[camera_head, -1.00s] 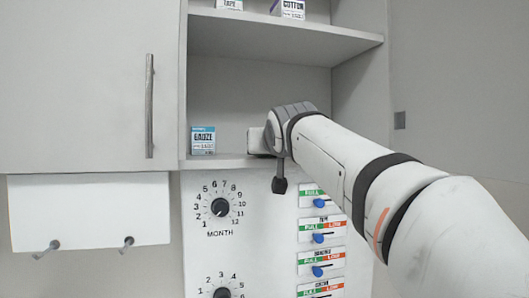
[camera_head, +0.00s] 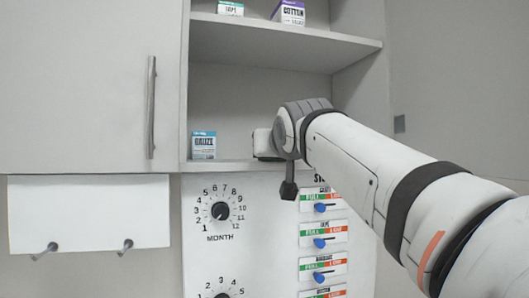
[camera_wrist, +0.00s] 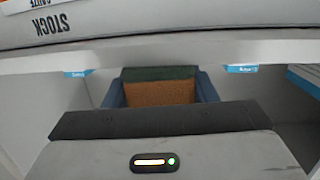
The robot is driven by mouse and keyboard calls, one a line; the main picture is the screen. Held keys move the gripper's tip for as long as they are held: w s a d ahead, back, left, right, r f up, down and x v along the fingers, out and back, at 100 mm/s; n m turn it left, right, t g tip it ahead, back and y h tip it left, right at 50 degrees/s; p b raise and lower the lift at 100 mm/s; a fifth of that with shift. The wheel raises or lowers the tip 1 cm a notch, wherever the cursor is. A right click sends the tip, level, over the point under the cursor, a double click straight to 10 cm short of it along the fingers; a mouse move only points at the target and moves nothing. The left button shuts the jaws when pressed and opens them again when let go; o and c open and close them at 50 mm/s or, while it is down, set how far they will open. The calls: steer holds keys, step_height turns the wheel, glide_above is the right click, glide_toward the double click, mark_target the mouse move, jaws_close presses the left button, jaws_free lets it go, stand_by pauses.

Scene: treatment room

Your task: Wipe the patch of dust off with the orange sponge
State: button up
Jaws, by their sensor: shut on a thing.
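The orange sponge (camera_wrist: 160,92) has a dark green layer along one side and sits between the blue fingertips of my gripper (camera_wrist: 160,88) in the wrist view. The gripper is shut on it. In the head view my wrist is at the lower open shelf (camera_head: 230,166), and the fingers and sponge are hidden behind it. No patch of dust can be made out in either view. Whether the sponge touches a surface cannot be told.
A gauze box (camera_head: 203,145) stands on the lower shelf, left of my wrist. Tape (camera_head: 230,8) and cotton (camera_head: 289,12) boxes stand on the shelf above. A closed cabinet door (camera_head: 75,90) is at left. A panel with dials (camera_head: 220,211) and sliders (camera_head: 320,208) is below.

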steer(key=shift+r+p, duration=2.3)
steer(key=shift+r, duration=0.7)
steer(key=shift+r, duration=0.1)
steer(key=shift+r+p, duration=1.3)
steer(key=shift+r, duration=0.2)
steer(key=shift+f, duration=0.1)
